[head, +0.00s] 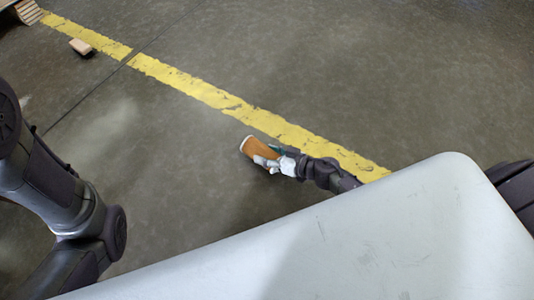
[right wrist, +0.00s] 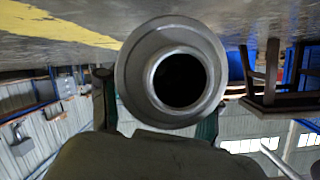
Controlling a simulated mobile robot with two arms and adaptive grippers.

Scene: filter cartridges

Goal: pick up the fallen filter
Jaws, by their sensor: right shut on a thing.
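The filter (head: 259,150) is an orange-brown cylinder with a pale end cap, near the yellow line in the head view. My right gripper (head: 268,158) is shut on it, low over the floor; I cannot tell whether the filter touches the floor. In the right wrist view the filter (right wrist: 151,75) shows end-on as a grey ring with a dark round hole, with gripper fingers at both sides. My left arm shows at the left of the head view, but its gripper is out of the picture.
A yellow line (head: 190,87) crosses the grey concrete floor (head: 380,70). A small tan block (head: 81,47) lies by the line at upper left, and a slatted wooden thing (head: 27,11) stands in the corner. The floor around the filter is clear.

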